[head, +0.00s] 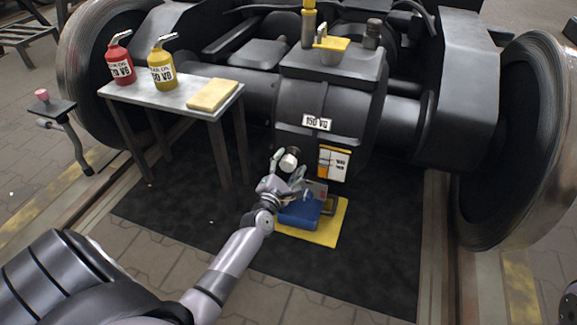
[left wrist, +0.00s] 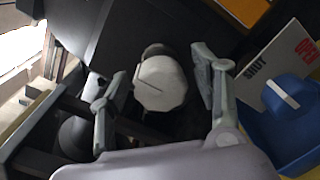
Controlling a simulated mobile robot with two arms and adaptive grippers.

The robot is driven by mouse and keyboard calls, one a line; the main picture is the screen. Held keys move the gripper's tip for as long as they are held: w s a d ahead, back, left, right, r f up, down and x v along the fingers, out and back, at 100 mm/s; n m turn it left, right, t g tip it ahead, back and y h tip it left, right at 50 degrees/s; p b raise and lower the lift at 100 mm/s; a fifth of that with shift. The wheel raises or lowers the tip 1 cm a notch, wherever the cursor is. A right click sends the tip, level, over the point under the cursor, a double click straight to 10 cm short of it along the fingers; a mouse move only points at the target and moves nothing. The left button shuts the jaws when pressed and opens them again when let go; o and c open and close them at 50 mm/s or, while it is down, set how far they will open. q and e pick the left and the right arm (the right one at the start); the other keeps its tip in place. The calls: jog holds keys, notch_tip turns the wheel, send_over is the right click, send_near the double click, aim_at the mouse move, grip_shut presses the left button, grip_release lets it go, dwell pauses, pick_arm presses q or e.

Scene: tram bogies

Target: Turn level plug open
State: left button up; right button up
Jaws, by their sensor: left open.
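The level plug shows as a pale round cap (left wrist: 160,84) with a thin dark line on its face in the left wrist view. It also shows low on the front of the dark gear housing (head: 330,88) in the head view, as a small white cap (head: 289,161). My left gripper (head: 288,173) is open at the plug. In the left wrist view its two fingers (left wrist: 160,72) stand one on each side of the cap, with gaps visible. A card marked SHUT and OPEN (left wrist: 275,66) is to the right of the plug. My right gripper is not in view.
A blue container (head: 298,217) stands on a yellow mat (head: 325,236) below the housing. A table (head: 150,93) at left holds a red can (head: 121,66), a yellow can (head: 162,70) and a yellow pad (head: 213,95). Large wheels flank both sides.

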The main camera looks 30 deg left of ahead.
pick_arm(q)
jog(key=c, duration=1.2)
